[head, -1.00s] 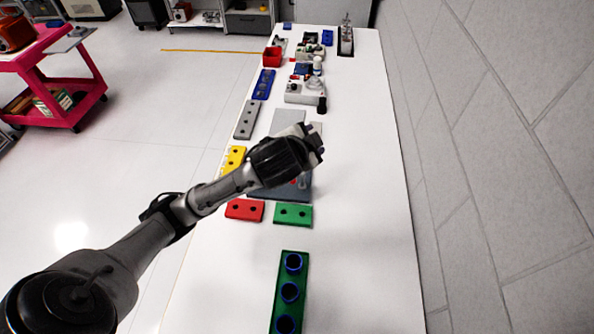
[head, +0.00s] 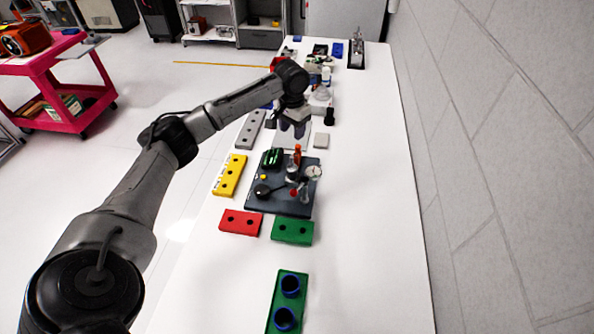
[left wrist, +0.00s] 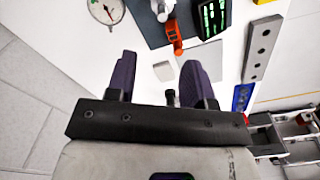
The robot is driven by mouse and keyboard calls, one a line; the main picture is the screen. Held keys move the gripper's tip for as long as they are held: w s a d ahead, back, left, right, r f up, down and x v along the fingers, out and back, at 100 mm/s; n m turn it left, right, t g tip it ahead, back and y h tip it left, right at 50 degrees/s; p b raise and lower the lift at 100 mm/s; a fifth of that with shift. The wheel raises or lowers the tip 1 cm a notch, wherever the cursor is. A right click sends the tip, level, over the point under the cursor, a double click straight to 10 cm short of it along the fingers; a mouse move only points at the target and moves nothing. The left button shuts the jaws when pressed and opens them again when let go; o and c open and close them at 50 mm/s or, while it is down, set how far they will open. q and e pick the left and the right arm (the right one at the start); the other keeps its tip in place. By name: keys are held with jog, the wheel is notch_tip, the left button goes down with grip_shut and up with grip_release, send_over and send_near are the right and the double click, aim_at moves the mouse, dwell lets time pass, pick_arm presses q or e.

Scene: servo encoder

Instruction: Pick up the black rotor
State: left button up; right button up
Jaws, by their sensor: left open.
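A small black upright part (head: 329,116), which looks like the black rotor, stands on the white table beside a pale device. In the left wrist view a small black part (left wrist: 171,97) shows between the finger bases, partly hidden by the gripper body; it may be the same one. My left gripper (head: 292,128) points down, open and empty, to the left of the black part and above a light grey plate. In the left wrist view its two dark purple fingers (left wrist: 158,68) stand wide apart. My right gripper is not in view.
A dark board (head: 282,207) with a gauge, orange-red parts and a green-lit display lies nearer. A small pale block (head: 320,140) lies near the gripper. Yellow (head: 229,175), red (head: 240,222) and green (head: 292,231) hole blocks lie around. The table's right side is clear.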

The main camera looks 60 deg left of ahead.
aim_at(292, 157)
pick_arm(q)
notch_tip(292, 157, down, 8)
jog(key=shift+s+f+b, duration=0.1)
jog(key=shift+b, duration=0.2)
jog(key=shift+s+a+f, duration=0.1)
jog(key=shift+f, duration=2.7)
grip_shut()
